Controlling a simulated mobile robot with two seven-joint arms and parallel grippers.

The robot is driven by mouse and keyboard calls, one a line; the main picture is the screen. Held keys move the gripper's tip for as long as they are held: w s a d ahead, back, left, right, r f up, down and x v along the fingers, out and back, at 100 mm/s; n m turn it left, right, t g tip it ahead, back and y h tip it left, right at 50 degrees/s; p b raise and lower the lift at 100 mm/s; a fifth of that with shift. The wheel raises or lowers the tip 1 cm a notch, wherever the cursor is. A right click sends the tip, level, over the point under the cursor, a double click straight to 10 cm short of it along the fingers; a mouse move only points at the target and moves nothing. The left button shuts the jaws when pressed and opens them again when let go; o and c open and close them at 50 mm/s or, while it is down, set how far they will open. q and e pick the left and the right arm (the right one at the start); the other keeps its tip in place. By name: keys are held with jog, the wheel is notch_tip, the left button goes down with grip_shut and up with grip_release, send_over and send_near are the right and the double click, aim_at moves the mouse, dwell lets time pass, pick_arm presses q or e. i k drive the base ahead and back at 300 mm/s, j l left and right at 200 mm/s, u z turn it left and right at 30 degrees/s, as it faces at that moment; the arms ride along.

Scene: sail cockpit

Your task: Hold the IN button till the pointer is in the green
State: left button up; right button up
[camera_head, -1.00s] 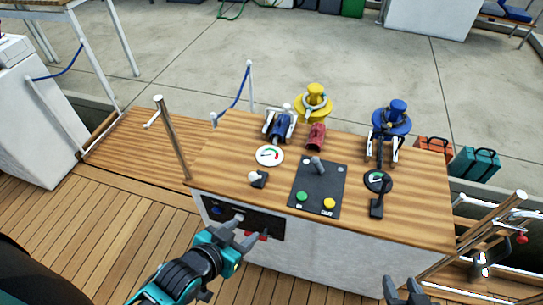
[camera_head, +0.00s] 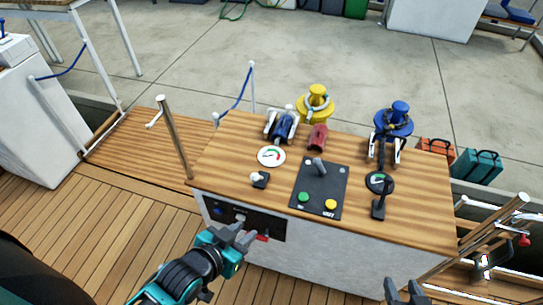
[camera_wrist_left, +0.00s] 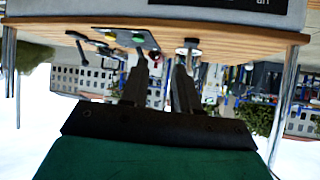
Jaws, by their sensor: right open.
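The green button (camera_head: 303,197), with a small label too blurred to read, sits on the dark control plate (camera_head: 318,176) on the wooden console top. My left gripper (camera_head: 241,234) is open and empty in front of the console's front panel, below and left of the green button. The left wrist view shows its spread fingers (camera_wrist_left: 161,75). My right gripper (camera_head: 404,290) is open at the bottom edge, apart from the console.
A grey lever (camera_head: 319,166) stands on the plate. A black lever (camera_head: 379,200) and black dial (camera_head: 377,181) are to the right, a small white-knobbed switch (camera_head: 259,179) to the left. Winches and a yellow bollard (camera_head: 316,102) line the back edge. A metal post (camera_head: 175,138) rises at left.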

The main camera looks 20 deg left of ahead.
aim_at(303, 198)
jog(key=i+l+u, duration=0.1)
jog(key=l+u, duration=0.15)
jog(key=l, duration=0.15)
jog(key=i+l+u, duration=0.1)
jog(key=l+u, duration=0.15)
jog(key=l, duration=0.15)
jog(key=l+u, duration=0.25)
jog(key=l, duration=0.2)
jog(key=i, duration=0.05)
